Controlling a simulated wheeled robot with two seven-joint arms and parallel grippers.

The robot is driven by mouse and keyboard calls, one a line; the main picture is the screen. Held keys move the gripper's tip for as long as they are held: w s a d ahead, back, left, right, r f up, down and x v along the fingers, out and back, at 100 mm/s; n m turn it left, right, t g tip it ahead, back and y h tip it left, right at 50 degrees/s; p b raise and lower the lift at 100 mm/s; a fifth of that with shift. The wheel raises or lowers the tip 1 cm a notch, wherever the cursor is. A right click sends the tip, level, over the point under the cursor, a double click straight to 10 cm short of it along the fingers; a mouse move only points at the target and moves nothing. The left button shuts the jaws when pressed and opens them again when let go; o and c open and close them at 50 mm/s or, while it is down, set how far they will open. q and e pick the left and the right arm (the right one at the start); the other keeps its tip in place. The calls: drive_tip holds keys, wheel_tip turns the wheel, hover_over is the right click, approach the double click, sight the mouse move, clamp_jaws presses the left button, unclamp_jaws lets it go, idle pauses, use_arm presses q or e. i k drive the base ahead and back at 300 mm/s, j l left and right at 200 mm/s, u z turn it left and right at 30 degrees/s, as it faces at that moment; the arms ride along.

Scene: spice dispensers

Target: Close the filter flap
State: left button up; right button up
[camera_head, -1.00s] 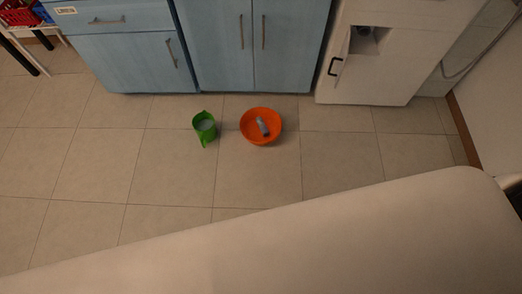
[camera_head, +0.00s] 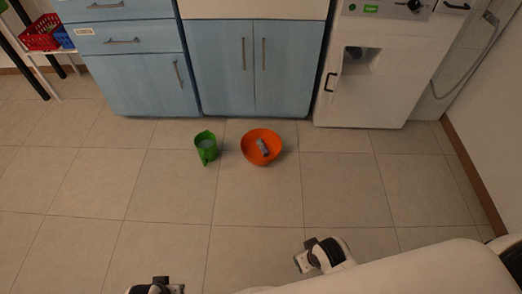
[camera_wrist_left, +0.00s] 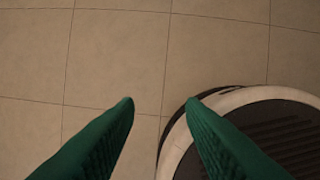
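A white machine (camera_head: 392,95) stands at the right, with an open square recess (camera_head: 360,62) in its front and a dark round part inside. In the head view only a bit of my left wrist shows at the bottom edge. My right wrist (camera_head: 325,255) shows at the bottom centre-right; its fingers cannot be made out. Both are well away from the flap.
An orange bowl (camera_head: 272,150) with a grey item (camera_head: 263,146) in it and a green jug (camera_head: 206,148) sit on the floor before the blue cabinets (camera_head: 225,70). A red basket (camera_head: 42,36) is at the far left. The tiled floor before the machine is clear.

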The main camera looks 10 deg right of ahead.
sight(337, 75)
drive_tip(key=i+j+z, duration=0.2)
drive_tip(key=z, duration=0.2)
drive_tip(key=i+j+z, duration=0.2)
drive_tip(key=z, duration=0.15)
drive_tip(key=i+j+z, duration=0.15)
drive_tip(key=j+z, duration=0.25)
drive_tip(key=i+j+z, duration=0.1)
drive_tip(key=j+z, duration=0.15)
drive_tip(key=z, duration=0.15)
